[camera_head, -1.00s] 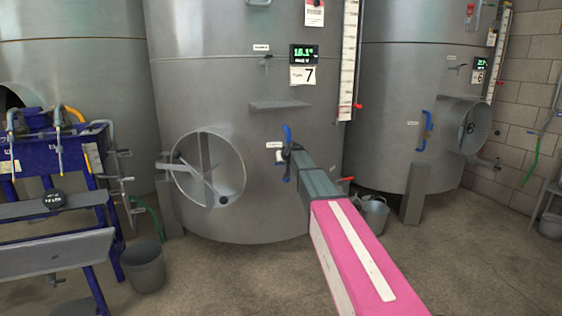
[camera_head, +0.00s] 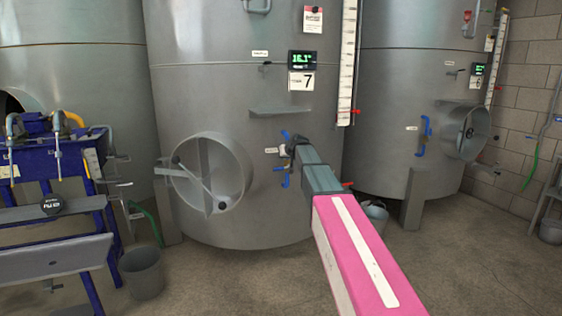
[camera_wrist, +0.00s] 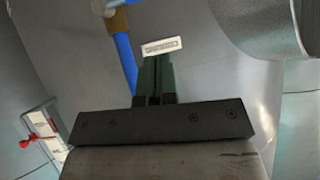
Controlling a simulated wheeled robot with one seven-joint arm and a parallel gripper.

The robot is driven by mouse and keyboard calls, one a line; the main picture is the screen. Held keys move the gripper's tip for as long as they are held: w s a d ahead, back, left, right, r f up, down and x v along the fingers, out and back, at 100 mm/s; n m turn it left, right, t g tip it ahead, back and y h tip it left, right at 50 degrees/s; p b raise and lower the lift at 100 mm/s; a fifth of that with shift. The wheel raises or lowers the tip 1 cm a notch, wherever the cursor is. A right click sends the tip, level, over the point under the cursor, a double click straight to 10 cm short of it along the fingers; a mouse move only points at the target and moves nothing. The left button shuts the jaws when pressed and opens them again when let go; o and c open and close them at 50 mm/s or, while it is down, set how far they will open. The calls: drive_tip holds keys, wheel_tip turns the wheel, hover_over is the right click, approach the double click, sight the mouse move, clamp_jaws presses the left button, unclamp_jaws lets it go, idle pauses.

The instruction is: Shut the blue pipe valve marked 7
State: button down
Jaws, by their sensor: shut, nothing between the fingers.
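The blue valve handle (camera_head: 287,180) is on the front of the large steel tank marked 7 (camera_head: 300,81), beside a small white label (camera_head: 271,150). Blue parts show above and below my gripper (camera_head: 294,143), which hides the middle of the valve. In the wrist view the long blue lever (camera_wrist: 125,60) runs down from a brass-coloured fitting (camera_wrist: 118,22). My gripper's dark green fingers (camera_wrist: 155,75) are shut together with nothing between them. They are just right of the lever in that view; I cannot tell whether they touch it.
A round hatch (camera_head: 208,175) with a bar stands out from the tank left of the valve. A small shelf (camera_head: 281,110) juts out above. Another tank with a blue handle (camera_head: 424,135) is at right. A blue bottling rack (camera_head: 55,200) and a grey bucket (camera_head: 142,272) are at left.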

drive_tip(key=v, duration=0.3)
drive_tip(key=shift+s+r, duration=0.2)
drive_tip(key=shift+s, duration=0.15)
drive_tip(key=s+d+f+m+g+h, duration=0.1)
drive_tip(key=s+f+g, duration=0.1)
drive_tip(key=s+f, duration=0.75)
drive_tip(key=s+d+f+g+h, duration=0.1)
drive_tip(key=s+d+f+g, duration=0.15)
drive_tip(key=s+f, duration=0.75)
drive_tip(key=s+d+f+m+g+h, duration=0.1)
drive_tip(key=s+f+g, duration=0.2)
drive_tip(key=s+f, duration=0.4)
drive_tip(key=s+d+f+m+g+h, duration=0.1)
drive_tip(key=s+f, duration=0.7)
drive_tip(key=s, duration=0.9)
drive_tip(key=shift+d+f+g, duration=0.2)
drive_tip(key=shift+d+g, duration=0.45)
drive_tip(key=shift+g, duration=0.3)
